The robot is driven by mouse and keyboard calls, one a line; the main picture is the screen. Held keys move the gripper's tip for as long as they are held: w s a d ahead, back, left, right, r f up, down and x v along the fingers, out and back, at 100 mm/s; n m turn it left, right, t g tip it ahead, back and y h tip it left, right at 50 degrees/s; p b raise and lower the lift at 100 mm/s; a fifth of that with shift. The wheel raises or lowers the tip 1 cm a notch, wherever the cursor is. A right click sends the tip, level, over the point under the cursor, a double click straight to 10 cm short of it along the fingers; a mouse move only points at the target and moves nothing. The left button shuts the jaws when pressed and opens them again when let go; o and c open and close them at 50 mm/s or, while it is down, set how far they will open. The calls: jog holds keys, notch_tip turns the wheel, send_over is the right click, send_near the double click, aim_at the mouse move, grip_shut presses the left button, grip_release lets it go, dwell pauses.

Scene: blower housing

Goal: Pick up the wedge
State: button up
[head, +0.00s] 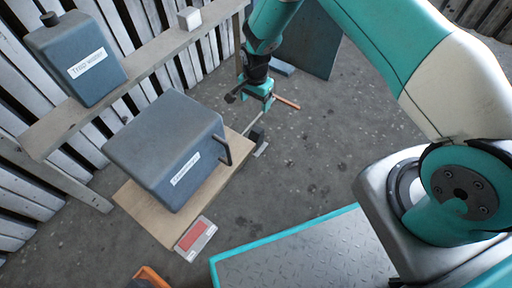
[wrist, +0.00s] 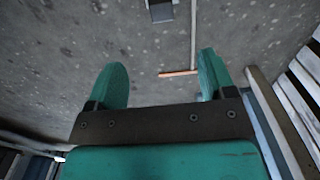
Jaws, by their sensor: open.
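My gripper (head: 262,93) hangs above the floor beyond the grey box on the board. In the wrist view my gripper (wrist: 162,70) is open, with nothing held between its two teal fingers. A small dark block (head: 257,137) with a pale lower part sits on the floor by the far end of the board. What seems to be the same block (wrist: 161,10) shows at the top edge of the wrist view, ahead of the fingers and partly cut off. It may be the wedge; its shape is too small to tell.
A thin rod (wrist: 193,35) and orange bar (wrist: 179,73) lie beyond the fingers. A large grey box (head: 165,145) stands on a wooden board (head: 147,215). A blue-grey slab (head: 281,66) lies by a dark panel (head: 305,38). Floor (head: 320,160) right of the board is clear.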

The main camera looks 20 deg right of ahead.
jog(key=b, duration=0.7)
send_near(256, 131)
notch_tip(256, 131, down, 5)
jog(key=shift+s+a+f, duration=0.1)
jog(key=shift+s, duration=0.05)
notch_tip(256, 131, down, 5)
jog(key=b, duration=0.4)
jog(key=shift+f, duration=0.15)
jog(key=c, duration=1.4)
jog(key=shift+r, duration=0.25)
